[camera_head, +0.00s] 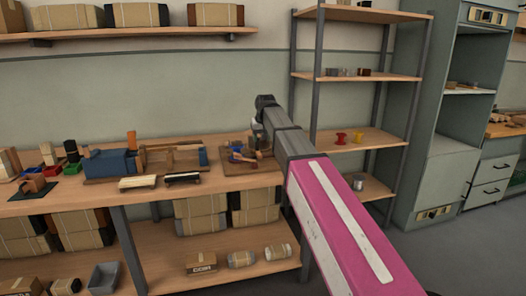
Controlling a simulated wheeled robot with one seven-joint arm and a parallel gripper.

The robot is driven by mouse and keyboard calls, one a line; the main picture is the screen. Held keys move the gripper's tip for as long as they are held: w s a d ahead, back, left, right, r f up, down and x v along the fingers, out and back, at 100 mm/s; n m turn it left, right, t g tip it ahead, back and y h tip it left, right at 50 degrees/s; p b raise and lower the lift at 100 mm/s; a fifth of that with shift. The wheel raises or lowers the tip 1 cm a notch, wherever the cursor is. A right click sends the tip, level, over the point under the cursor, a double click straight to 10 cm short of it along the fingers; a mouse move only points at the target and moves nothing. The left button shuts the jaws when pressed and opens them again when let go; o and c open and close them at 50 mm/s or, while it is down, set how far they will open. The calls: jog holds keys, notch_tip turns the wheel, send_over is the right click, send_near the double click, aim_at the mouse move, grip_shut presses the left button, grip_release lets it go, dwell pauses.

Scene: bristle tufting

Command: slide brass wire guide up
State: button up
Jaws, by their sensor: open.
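My arm reaches in from the lower right, and its wrist bends down over the right part of the workbench. My gripper (257,140) is small and partly hidden there, above a wooden board (235,170) that carries small wood, orange and blue parts. The gripper is open, and I see nothing held in it. I cannot pick out the brass wire guide for certain among the small parts by the gripper. Whether the gripper touches any of them cannot be told.
Left of the board stand a blue box-shaped device (110,164), a wooden frame (170,158) and two brushes, the dark-bristled one (182,178) nearer the board. An open shelf rack (345,78) with red and yellow spools stands right, behind my arm.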

aim_at(259, 153)
jog(key=x, duration=1)
jog(key=shift+w+a+f, duration=0.1)
jog(key=shift+w+f, duration=0.05)
jog(key=shift+w, duration=0.25)
